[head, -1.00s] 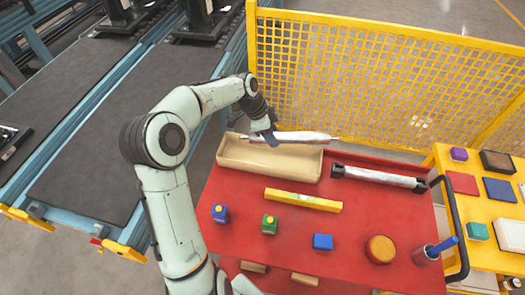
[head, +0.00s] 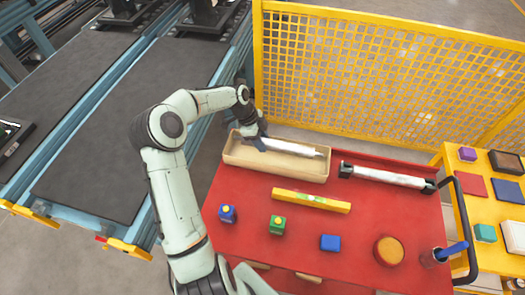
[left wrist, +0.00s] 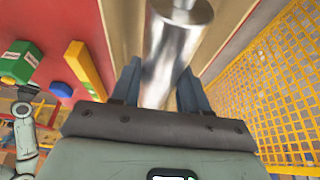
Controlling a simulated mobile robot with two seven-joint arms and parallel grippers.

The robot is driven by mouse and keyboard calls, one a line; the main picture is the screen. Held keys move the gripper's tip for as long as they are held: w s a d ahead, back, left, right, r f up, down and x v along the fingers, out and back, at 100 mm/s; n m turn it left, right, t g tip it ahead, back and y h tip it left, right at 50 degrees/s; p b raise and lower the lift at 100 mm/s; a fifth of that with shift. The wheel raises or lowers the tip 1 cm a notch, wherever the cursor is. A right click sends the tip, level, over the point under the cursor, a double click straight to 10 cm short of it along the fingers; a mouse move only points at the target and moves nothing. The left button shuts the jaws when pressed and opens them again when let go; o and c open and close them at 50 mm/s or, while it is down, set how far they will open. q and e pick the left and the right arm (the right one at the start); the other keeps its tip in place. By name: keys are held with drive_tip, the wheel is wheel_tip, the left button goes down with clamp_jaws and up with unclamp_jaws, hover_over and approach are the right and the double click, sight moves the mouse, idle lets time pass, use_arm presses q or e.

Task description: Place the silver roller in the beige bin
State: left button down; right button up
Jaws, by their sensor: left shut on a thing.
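The silver roller (head: 292,147) lies lengthwise over the beige bin (head: 276,173), at or just inside its rim; I cannot tell whether it touches the floor of the bin. My left gripper (head: 254,142) is shut on the roller near its left end, at the left part of the bin. In the left wrist view the shiny roller (left wrist: 178,45) runs between the two fingers, with the beige bin around it. My right gripper is not in view.
A second roller with black ends (head: 387,176) lies on the red table (head: 300,235) right of the bin. A yellow bar (head: 311,200), blue and green blocks and a round orange piece (head: 388,250) lie nearer. A yellow mesh fence (head: 390,80) stands behind.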

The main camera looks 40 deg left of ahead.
sight(266, 157)
use_arm(q)
drive_tip(key=shift+w+f, duration=0.1)
drive_tip(key=shift+f, duration=3.15)
drive_tip(key=c, duration=0.5)
unclamp_jaws()
drive_tip(key=v, duration=1.2)
drive_tip(key=shift+d, duration=0.1)
